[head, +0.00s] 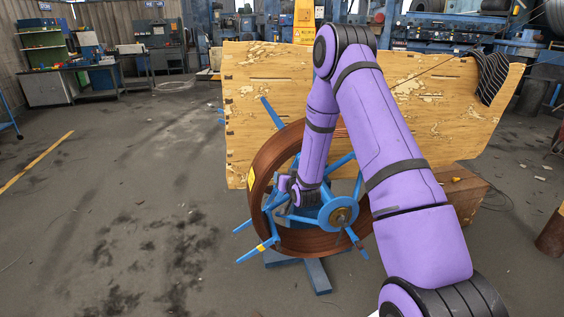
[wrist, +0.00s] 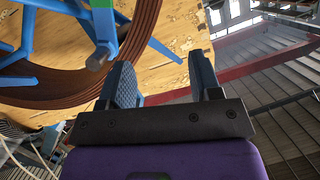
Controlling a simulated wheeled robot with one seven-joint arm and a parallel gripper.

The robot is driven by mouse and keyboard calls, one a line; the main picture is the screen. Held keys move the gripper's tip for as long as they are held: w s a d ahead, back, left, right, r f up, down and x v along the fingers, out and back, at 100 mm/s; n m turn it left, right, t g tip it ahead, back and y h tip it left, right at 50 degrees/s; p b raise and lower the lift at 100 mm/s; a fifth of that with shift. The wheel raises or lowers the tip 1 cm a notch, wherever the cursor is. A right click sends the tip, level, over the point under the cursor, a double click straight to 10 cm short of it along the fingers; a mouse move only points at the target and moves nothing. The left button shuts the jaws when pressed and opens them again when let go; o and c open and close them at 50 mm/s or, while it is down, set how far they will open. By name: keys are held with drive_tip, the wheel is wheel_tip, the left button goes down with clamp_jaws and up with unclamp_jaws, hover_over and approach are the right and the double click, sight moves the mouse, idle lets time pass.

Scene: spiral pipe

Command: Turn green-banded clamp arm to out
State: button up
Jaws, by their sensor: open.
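The green-banded clamp arm (wrist: 103,24) is a blue bar at the top of the wrist view. In the head view I cannot make out the green band; my arm covers part of that area. My gripper (wrist: 160,60) is open, with nothing between its fingers. The clamp arm is beside the left finger, not between the fingers; I cannot tell the gap. In the head view my gripper (head: 287,186) is at the left part of the blue hub frame.
A brown pipe coil (head: 262,163) stands upright around a blue spoked hub (head: 337,213). Other blue arms stick out, one with a yellow band (head: 262,247). A chipped wooden panel (head: 255,85) stands behind, with a wooden box (head: 470,190) at right. Floor at left is clear.

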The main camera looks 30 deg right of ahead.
wheel_tip(320, 180, up, 9)
drive_tip(key=s+a+n+g, duration=0.1)
drive_tip(key=a, duration=0.1)
drive_tip(key=shift+s+a+y, duration=0.25)
drive_tip(key=shift+a+y, duration=0.05)
drive_tip(key=shift+y, duration=0.1)
drive_tip(key=shift+r, duration=0.1)
